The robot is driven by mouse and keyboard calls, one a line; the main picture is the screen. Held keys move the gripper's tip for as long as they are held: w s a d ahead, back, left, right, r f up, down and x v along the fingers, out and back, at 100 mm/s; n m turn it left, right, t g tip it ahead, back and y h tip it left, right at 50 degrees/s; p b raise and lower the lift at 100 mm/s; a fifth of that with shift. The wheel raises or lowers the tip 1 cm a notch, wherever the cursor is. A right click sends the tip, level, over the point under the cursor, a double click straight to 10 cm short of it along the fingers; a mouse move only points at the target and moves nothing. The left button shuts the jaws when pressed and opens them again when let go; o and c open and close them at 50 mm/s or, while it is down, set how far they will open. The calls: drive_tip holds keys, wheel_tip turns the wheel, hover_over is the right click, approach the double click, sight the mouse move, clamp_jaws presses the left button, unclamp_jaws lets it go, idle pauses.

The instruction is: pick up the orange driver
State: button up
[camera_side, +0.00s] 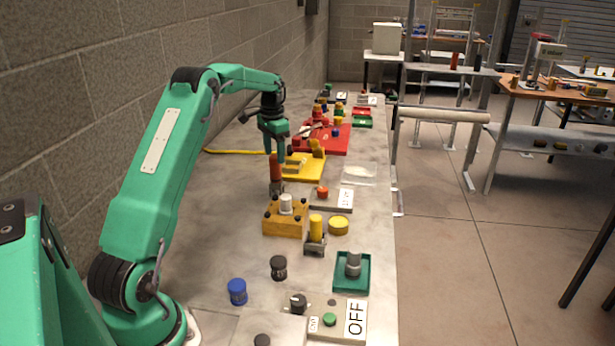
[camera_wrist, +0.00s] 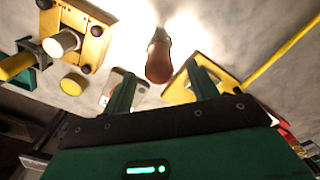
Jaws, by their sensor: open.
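The orange driver (camera_side: 275,168) stands upright with its orange-brown handle on top, just behind the wooden block in the side view. Its lower end meets a dark base there. In the wrist view the driver's handle (camera_wrist: 158,61) shows at the centre, between the tips of my two fingers in the picture. My gripper (camera_side: 277,155) points down at the top of the handle, its green fingers apart. The fingers (camera_wrist: 161,72) also show in the wrist view, with visible space on both sides of the handle. I cannot tell how deep they reach along it.
A wooden block (camera_side: 271,222) with a pale cylinder stands in front of the driver. A yellow tray (camera_side: 302,172) lies close behind and right. A yellow cylinder in a grey holder (camera_side: 316,248) and a panel with a red button (camera_side: 322,192) are nearby. The wall is left.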

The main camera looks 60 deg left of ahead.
sight(276, 171)
drive_tip(key=shift+f, duration=1.1)
drive_tip(key=shift+d+f, duration=0.1)
drive_tip(key=shift+f, duration=2.5)
drive_tip(key=shift+r, duration=0.1)
drive_tip(key=c, duration=1.1)
